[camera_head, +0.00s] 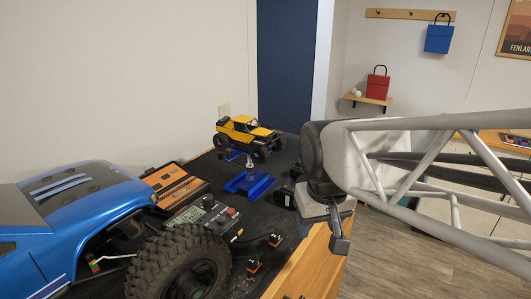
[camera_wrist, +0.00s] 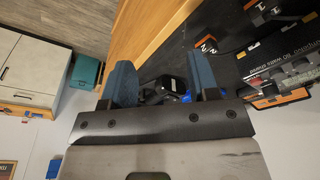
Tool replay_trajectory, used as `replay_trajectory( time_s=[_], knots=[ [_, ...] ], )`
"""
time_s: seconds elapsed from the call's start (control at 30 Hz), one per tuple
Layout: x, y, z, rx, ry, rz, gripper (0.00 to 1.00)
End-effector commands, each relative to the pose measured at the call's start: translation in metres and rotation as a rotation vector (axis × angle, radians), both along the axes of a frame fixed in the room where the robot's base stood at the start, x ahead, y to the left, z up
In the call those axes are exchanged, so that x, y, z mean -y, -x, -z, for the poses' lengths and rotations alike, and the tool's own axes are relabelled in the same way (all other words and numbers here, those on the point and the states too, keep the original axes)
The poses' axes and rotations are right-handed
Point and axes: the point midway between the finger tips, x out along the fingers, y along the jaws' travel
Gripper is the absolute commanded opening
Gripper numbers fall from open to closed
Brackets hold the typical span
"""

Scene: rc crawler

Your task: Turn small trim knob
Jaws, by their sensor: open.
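My gripper (camera_wrist: 163,82) is open in the wrist view, with a blue-padded finger on each side. A black device (camera_wrist: 168,90) shows beyond and between the fingers, with no clear sign of contact. In the head view my gripper is at the right edge of the bench, and one dark finger hangs there. Black parts (camera_head: 284,197) show just left of it, partly hidden by my arm. A grey control box (camera_head: 192,216) carries a red knob (camera_head: 231,211) and small dark knobs. I cannot tell which is the small trim knob.
A large blue truck (camera_head: 75,205) fills the left of the bench. An orange-black box (camera_head: 174,183), a blue stand (camera_head: 250,184) and a yellow crawler (camera_head: 247,135) stand behind. The bench's wooden edge (camera_head: 312,262) is below my gripper.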

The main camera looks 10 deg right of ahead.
Motion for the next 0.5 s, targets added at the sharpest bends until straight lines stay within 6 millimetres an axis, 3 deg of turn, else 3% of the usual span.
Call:
replay_trajectory(
  time_s=[0.5],
  knots=[
    [0.024, -0.123, -0.034, -0.074, 0.011, -0.047, 0.55]
  ],
)
